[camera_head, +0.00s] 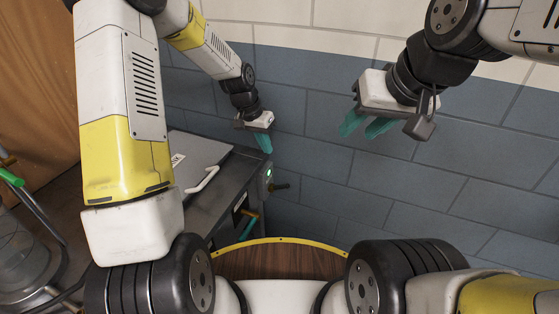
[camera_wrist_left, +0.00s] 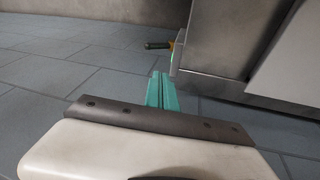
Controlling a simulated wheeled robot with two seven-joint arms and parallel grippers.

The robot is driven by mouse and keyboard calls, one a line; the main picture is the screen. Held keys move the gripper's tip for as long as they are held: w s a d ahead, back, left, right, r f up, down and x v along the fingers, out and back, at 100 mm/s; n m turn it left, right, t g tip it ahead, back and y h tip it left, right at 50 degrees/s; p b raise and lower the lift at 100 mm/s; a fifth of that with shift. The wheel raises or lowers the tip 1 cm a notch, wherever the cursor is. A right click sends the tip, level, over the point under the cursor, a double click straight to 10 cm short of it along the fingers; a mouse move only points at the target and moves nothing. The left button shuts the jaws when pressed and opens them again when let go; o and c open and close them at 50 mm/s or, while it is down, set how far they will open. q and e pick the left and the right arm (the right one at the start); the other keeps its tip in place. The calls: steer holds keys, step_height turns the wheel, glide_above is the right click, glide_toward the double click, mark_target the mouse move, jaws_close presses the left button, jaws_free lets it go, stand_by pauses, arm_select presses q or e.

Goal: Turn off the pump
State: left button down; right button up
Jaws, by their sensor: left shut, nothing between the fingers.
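The pump appears to be the grey metal cabinet (camera_head: 226,196) left of centre in the head view, with a pale handle on top. Its right-hand end face carries a small green light (camera_head: 269,173) and a dark-handled lever (camera_head: 281,186). In the left wrist view the cabinet (camera_wrist_left: 225,60) fills the upper right, and the lever (camera_wrist_left: 157,45) juts out from its edge. My left gripper (camera_head: 266,146) is shut and empty, above and behind the light, apart from the lever. Its teal fingers (camera_wrist_left: 161,84) are together in the wrist view. My right gripper (camera_head: 364,128) is open and empty, by the wall.
A blue and cream block wall (camera_head: 450,165) runs behind the cabinet. A yellow-edged brown round surface (camera_head: 275,262) lies at the bottom centre. A green-handled item (camera_head: 10,177) and a clear container (camera_head: 22,245) stand at far left, near an orange-brown sheet (camera_head: 35,80).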

arm_select(q)
steer(key=shift+f, duration=0.1)
glide_above(279, 187)
steer(key=f, duration=1.1)
steer(key=shift+w+a+f, duration=0.2)
steer(key=shift+w+f, duration=0.2)
steer(key=shift+s+d+f, duration=0.2)
steer(key=shift+f, duration=0.25)
steer(key=shift+d, duration=0.1)
